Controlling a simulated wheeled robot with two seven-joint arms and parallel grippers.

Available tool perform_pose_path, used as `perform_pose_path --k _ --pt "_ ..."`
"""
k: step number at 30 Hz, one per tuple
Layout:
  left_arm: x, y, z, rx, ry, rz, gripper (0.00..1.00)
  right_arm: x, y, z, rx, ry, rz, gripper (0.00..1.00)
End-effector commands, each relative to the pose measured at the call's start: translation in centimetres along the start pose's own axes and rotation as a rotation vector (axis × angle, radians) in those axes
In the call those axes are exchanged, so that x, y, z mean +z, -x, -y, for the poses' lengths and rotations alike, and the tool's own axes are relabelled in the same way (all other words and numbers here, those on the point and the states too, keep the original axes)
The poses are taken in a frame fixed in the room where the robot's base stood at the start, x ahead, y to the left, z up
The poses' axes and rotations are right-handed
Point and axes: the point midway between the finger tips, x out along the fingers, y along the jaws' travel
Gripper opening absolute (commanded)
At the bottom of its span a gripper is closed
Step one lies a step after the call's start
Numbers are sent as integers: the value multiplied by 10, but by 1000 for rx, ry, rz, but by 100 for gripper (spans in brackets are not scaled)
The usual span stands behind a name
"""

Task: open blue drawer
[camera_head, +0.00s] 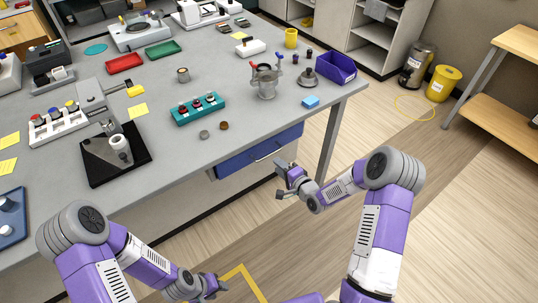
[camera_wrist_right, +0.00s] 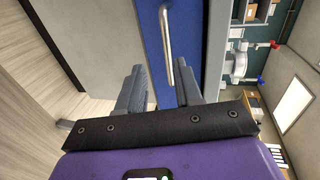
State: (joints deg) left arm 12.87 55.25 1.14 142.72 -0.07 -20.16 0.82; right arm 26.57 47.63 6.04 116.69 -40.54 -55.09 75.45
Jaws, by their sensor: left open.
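The blue drawer (camera_head: 240,160) sits under the front edge of the grey workbench and looks shut. Its silver bar handle (camera_head: 268,153) is on the drawer front. My right gripper (camera_head: 281,180) is in front of the drawer, a little below and right of the handle. In the right wrist view the blue drawer front (camera_wrist_right: 148,35) runs up the picture, with the handle (camera_wrist_right: 168,48) ahead. The right gripper (camera_wrist_right: 162,68) is open there, its fingers apart on either side of the handle's line, and nothing is held. My left gripper (camera_head: 213,287) is open and empty, low over the floor.
The grey workbench (camera_head: 230,70) carries a teal rack (camera_head: 197,108), a purple bin (camera_head: 336,68), a blue block (camera_head: 311,102) and a black stand (camera_head: 115,155). A bench leg (camera_head: 327,140) stands right of the drawer. The floor in front of the drawer is clear apart from my arms.

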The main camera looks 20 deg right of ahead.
Motion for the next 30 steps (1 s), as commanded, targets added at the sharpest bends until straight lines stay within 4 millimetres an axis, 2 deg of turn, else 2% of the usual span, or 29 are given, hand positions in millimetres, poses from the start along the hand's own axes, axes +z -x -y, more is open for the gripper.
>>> perform_pose_path --k 3,12,18,29,30 --pt "0 -1 0 0 0 0 43 -6 -6 9 -37 -24 0 35" --pt "-1 -9 4 0 0 0 43 -4 -51 10 -38 -25 3 35" --pt "-1 -12 5 0 0 0 43 -5 -71 11 -35 -26 1 35" --pt "-1 -12 5 0 0 0 43 -5 -76 11 -34 -27 1 35" --pt "-1 -12 5 0 0 0 43 -5 -76 11 -34 -27 1 29"
